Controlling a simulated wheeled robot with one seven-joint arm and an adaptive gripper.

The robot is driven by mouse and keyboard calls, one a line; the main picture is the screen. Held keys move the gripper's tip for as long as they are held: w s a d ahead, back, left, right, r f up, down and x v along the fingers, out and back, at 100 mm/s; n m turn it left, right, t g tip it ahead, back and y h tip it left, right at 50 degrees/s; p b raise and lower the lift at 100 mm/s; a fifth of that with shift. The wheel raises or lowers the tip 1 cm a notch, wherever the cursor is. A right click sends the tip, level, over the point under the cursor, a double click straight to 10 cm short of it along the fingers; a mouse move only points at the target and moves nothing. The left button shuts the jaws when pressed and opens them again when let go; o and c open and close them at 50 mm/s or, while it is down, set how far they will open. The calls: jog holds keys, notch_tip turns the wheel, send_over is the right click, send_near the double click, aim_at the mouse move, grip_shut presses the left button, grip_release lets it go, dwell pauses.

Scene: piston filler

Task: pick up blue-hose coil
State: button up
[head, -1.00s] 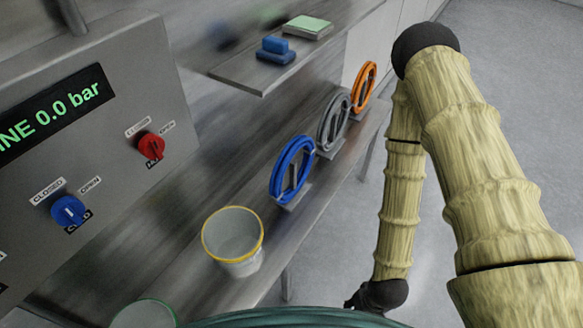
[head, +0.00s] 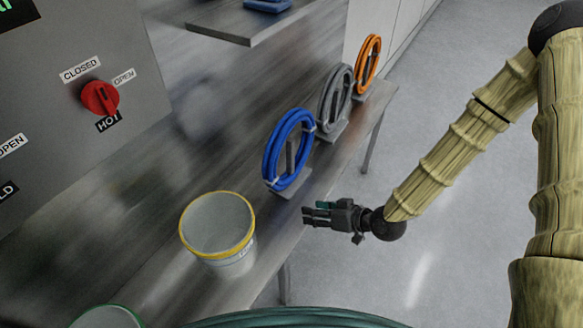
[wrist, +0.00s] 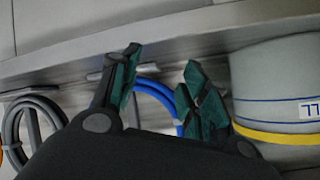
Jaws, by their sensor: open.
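The blue-hose coil (head: 289,150) stands upright on a small metal stand on the lower steel shelf, in the middle of the head view. My gripper (head: 308,214) is open and empty, just in front of the shelf edge and below the coil in the picture, apart from it. In the wrist view my open gripper (wrist: 160,80) shows two dark fingers with green pads. Part of the blue coil (wrist: 157,92) shows behind and between the fingers; the rest is hidden by them and the gripper body.
A grey hose coil (head: 334,102) and an orange one (head: 368,64) stand farther along the shelf (head: 272,240). A yellow-rimmed bucket (head: 218,228) stands nearer. An upper shelf (head: 240,32) overhangs behind. The control panel (head: 90,135) is at left. Floor at right is clear.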

aim_at(294, 153)
jog(key=w+r+y+b, duration=0.1)
jog(key=w, duration=0.1)
jog(key=w+r+n+t+y+b, duration=0.1)
jog(key=w+b, duration=0.1)
jog(key=w+r+n+b, duration=0.1)
jog(key=w+b, duration=0.1)
jog(key=shift+w+d+r+t+y, duration=0.1)
jog(key=shift+w+d+t+y, duration=0.15)
jog(key=shift+t+y, duration=0.15)
jog(key=w+d+r+n+t+y+b, duration=0.1)
jog(key=w+r+n+y+b, duration=0.25)
jog(key=r, duration=0.25)
jog(key=shift+h, duration=0.35)
jog(key=shift+b+x, duration=0.55)
jog(key=shift+x, duration=4.55)
jog(key=shift+w+d, duration=0.15)
grip_shut()
jog(key=shift+r, duration=0.15)
